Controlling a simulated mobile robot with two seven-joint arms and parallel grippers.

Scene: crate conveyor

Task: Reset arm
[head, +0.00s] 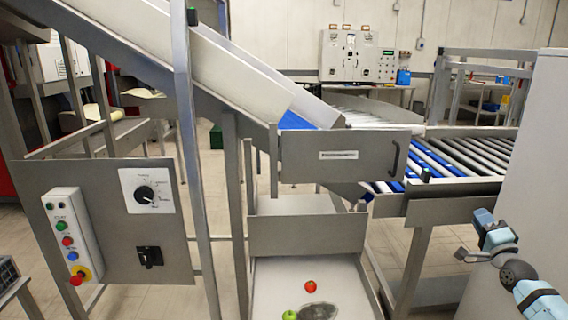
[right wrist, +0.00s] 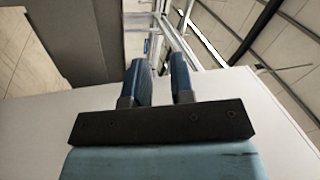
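My right gripper (head: 484,218) is at the right edge of the head view, in front of a tall pale panel, with its arm coming from the lower right corner. In the right wrist view its two blue fingers (right wrist: 160,82) stand a little apart with nothing between them. It is away from the chute and the conveyor. My left gripper and left arm do not show in either view.
A metal chute (head: 235,75) slopes down to a grey gate box (head: 335,170) beside a roller conveyor (head: 455,160). A red tomato (head: 310,286) and a green fruit (head: 289,315) lie in a lower tray (head: 265,275). A control panel (head: 110,225) stands left. The pale panel (head: 535,150) borders the right arm.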

